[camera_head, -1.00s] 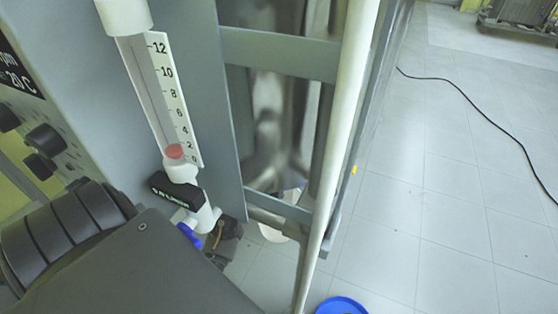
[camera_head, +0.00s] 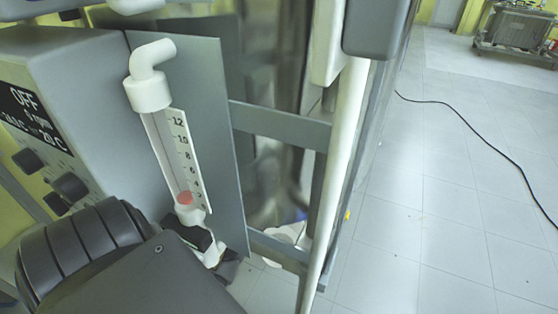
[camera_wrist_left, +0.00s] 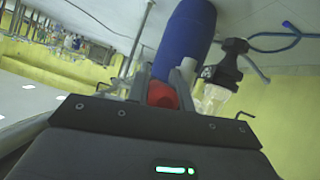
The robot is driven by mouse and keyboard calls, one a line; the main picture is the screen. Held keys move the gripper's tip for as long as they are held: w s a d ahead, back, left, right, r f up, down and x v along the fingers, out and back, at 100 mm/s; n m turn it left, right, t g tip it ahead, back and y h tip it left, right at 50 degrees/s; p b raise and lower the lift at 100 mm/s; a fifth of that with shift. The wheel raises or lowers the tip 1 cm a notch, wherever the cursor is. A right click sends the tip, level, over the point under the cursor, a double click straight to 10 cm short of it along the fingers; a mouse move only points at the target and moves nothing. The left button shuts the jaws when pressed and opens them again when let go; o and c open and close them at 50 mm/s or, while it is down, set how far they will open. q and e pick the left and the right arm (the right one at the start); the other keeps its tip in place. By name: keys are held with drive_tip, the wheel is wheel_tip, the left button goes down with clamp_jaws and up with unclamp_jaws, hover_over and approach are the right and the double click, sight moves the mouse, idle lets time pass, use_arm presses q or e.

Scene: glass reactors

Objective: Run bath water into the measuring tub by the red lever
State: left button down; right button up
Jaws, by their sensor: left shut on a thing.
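A red piece (camera_head: 185,198) sits inside near the bottom of the scale. A dark block and white fitting are below it, partly behind my left arm. My left gripper (camera_wrist_left: 166,82) shows in the left wrist view, its fingers closed on a red part (camera_wrist_left: 161,95), which looks like the red lever. The gripper and the lever are hidden in the head view. My right gripper is not in view.
A grey control box (camera_head: 70,70) with a display reading OFF and black knobs stands left of the tub. A metal frame with a white pipe (camera_head: 345,150) stands right of it. A black cable (camera_head: 480,135) crosses open tiled floor. A blue drum (camera_wrist_left: 187,40) shows in the wrist view.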

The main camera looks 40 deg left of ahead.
use_arm(q)
drive_tip(key=shift+a, duration=0.1)
drive_tip(key=c, duration=1.2)
unclamp_jaws()
drive_tip(key=shift+c, duration=0.2)
drive_tip(key=shift+r, duration=0.1)
drive_tip(key=shift+s+r, duration=0.2)
drive_tip(key=shift+s, duration=0.1)
drive_tip(key=s+d+p, duration=0.1)
drive_tip(key=s+d, duration=0.2)
drive_tip(key=s, duration=0.9)
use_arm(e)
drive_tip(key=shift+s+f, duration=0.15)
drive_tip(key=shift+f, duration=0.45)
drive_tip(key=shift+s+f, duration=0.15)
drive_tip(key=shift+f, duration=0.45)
